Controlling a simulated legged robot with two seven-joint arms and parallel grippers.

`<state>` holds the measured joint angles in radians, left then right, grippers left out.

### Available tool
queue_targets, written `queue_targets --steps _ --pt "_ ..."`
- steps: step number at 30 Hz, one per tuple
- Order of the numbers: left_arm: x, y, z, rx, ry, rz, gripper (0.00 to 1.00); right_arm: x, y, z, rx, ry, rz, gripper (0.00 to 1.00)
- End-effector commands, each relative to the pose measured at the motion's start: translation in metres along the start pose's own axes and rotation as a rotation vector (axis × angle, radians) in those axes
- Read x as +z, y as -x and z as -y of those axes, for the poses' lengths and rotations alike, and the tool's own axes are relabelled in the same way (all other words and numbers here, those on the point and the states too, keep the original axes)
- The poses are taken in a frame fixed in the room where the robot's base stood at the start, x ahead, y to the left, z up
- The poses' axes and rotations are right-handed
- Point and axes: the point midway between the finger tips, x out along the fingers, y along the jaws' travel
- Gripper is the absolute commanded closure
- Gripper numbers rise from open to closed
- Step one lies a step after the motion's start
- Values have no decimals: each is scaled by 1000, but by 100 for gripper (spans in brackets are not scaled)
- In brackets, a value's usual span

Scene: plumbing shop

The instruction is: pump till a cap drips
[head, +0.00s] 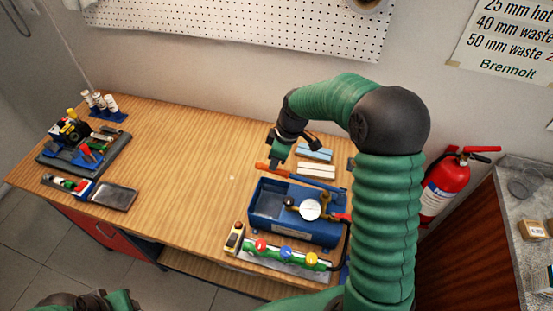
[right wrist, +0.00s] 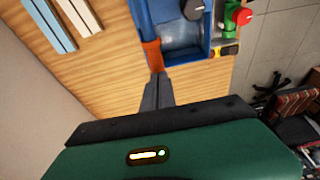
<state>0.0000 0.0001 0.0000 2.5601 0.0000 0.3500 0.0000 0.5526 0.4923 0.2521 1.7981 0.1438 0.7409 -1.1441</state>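The blue test pump (head: 268,200) with a white dial gauge (head: 310,209) stands on the bench in the head view. Its lever lies along the far side and ends in an orange grip (head: 261,167); the grip also shows in the right wrist view (right wrist: 152,52). My right gripper (head: 273,163) reaches down to this grip, its fingers close together at it and apparently closed on it. In front of the pump is a pipe manifold with a red cap (head: 261,245), a blue cap (head: 285,253) and a yellow cap (head: 311,258). No drip can be made out. My left arm shows at the bottom left; its fingers cannot be made out.
Pale blue and white bars (head: 316,170) lie behind the pump. A small yellow-and-black item (head: 234,238) lies left of the manifold. A dark tray (head: 113,196) and a tool board (head: 85,155) are at the left. The bench middle is clear.

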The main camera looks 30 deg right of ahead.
Motion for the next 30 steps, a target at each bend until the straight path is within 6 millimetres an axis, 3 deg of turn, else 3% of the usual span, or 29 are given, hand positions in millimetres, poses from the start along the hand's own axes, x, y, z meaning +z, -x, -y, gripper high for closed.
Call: queue_targets --steps 1,10,14,27,30 --pt "2 -9 0 0 0 0 64 2 -12 1 -4 0 2 100" --pt "8 -32 0 0 0 0 64 6 -51 1 -4 -1 2 100" --pt "5 -20 0 0 0 0 64 3 -37 1 -2 -1 1 100" --pt "-15 62 0 0 0 -1 64 -12 68 5 0 -1 0 100" --pt "-16 69 0 0 0 -1 64 -13 78 6 -1 0 0 100"
